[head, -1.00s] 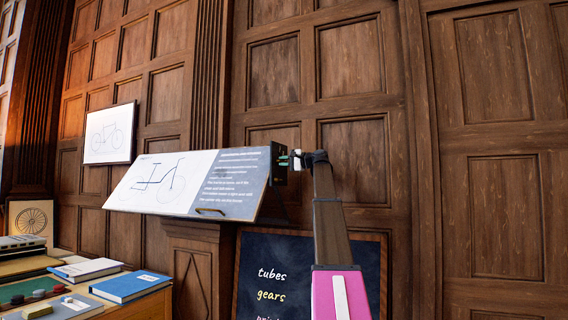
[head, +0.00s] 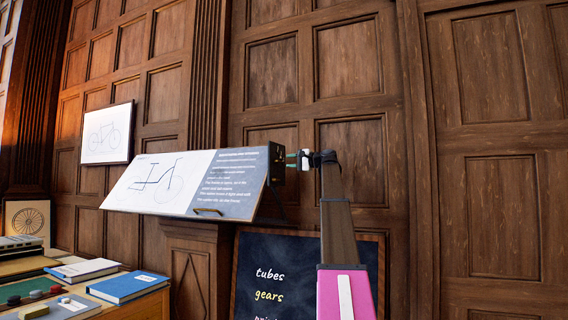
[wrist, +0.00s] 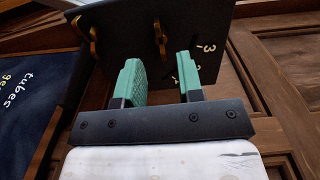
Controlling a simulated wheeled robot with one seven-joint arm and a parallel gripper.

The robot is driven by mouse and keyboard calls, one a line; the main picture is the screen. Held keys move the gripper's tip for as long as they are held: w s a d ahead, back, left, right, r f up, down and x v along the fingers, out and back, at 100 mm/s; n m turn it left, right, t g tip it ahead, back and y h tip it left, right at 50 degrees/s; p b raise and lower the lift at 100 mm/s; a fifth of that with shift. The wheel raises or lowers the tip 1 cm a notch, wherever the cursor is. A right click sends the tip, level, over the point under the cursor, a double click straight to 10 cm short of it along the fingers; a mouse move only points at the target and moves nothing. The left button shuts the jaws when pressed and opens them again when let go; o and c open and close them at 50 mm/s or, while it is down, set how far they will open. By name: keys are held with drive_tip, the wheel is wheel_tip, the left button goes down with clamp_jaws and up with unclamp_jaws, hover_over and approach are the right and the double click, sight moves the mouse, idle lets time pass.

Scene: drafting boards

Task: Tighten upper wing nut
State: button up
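The tilted drafting board (head: 232,181) has a dark side plate (head: 278,168) at its right end. In the wrist view the plate (wrist: 205,25) carries two brass wing nuts and pale numerals. The wing nut in the middle (wrist: 160,38) seems to be the upper one, since the other wing nut (wrist: 86,32) sits on the chalkboard side. My gripper (wrist: 157,58) has two green fingers spread apart with nothing between them. The middle wing nut is just beyond the fingertips, lined up with the gap. In the head view my gripper (head: 290,160) is just right of the plate.
A chalkboard (head: 295,270) with written words leans below the board. Books (head: 130,286) and small items lie on a table at the lower left. A framed bicycle drawing (head: 107,134) hangs on the panelled wall. The area right of my arm shows only wall.

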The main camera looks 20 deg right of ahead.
drive_tip(key=v, duration=0.6)
drive_tip(key=shift+s, duration=0.1)
